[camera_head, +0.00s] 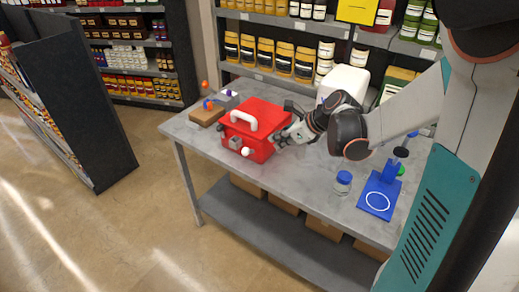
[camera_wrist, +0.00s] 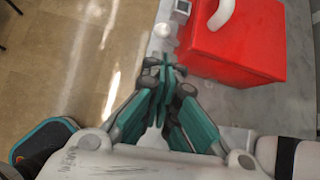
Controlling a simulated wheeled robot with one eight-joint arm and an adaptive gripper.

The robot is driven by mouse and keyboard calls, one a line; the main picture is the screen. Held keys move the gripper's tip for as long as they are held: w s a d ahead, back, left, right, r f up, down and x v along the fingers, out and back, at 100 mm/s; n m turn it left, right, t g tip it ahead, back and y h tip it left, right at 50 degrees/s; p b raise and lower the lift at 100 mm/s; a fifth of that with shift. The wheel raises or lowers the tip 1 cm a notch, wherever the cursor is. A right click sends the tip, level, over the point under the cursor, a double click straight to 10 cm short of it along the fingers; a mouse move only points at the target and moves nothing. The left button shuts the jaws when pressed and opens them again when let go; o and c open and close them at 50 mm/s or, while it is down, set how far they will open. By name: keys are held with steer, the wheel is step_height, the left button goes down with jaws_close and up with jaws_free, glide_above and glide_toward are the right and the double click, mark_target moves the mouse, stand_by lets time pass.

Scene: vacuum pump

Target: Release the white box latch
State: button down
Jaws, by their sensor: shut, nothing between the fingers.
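A red box (camera_head: 260,118) with a white carry handle (camera_head: 240,119) sits on the table. Its front has a grey latch part (camera_head: 235,143) and a round white knob (camera_head: 246,152). In the wrist view the red box (camera_wrist: 240,45) is at upper right, with the white handle (camera_wrist: 222,12) on top. The pale knob (camera_wrist: 162,31) and grey latch part (camera_wrist: 182,7) lie along its left side. My gripper (camera_head: 281,138) is beside the box's right side; its fingers (camera_wrist: 164,68) are shut and empty, just short of the knob in the wrist view. Whether it touches the box is unclear.
The grey table (camera_head: 300,175) also bears a brown block (camera_head: 206,115) left of the box, a blue-lidded jar (camera_head: 342,183) and a blue stand (camera_head: 379,192) at right. A white container (camera_head: 346,78) stands behind my arm. Stocked shelves are behind; the table's front strip is clear.

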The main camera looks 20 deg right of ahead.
steer(key=b, duration=0.3)
glide_toward(248, 152)
steer(key=x, duration=0.7)
steer(key=shift+s+d+f+m, duration=0.25)
steer(key=shift+d+f+m, duration=0.05)
steer(key=shift+m, duration=0.1)
steer(key=shift+s+a+f+n+t+h+b, duration=0.4)
steer(key=shift+h+b, duration=0.3)
steer(key=shift+b, duration=0.35)
steer(key=shift+s+a+f+n+t+h+b, duration=0.1)
steer(key=shift+a+f+n+t+h+b, duration=0.2)
steer(key=shift+f+b, duration=0.45)
steer(key=shift+s+a+f+n+t+h+b, duration=0.15)
steer(key=shift+f+t+h+b, duration=0.2)
steer(key=shift+b, duration=0.65)
steer(key=shift+s+a+f+n+t+h+b, duration=0.15)
steer(key=shift+f+n+t+h+b, duration=0.15)
steer(key=shift+f+b, duration=0.45)
steer(key=shift+r, duration=0.15)
steer(key=shift+r+p, duration=0.35)
steer(key=shift+r, duration=0.45)
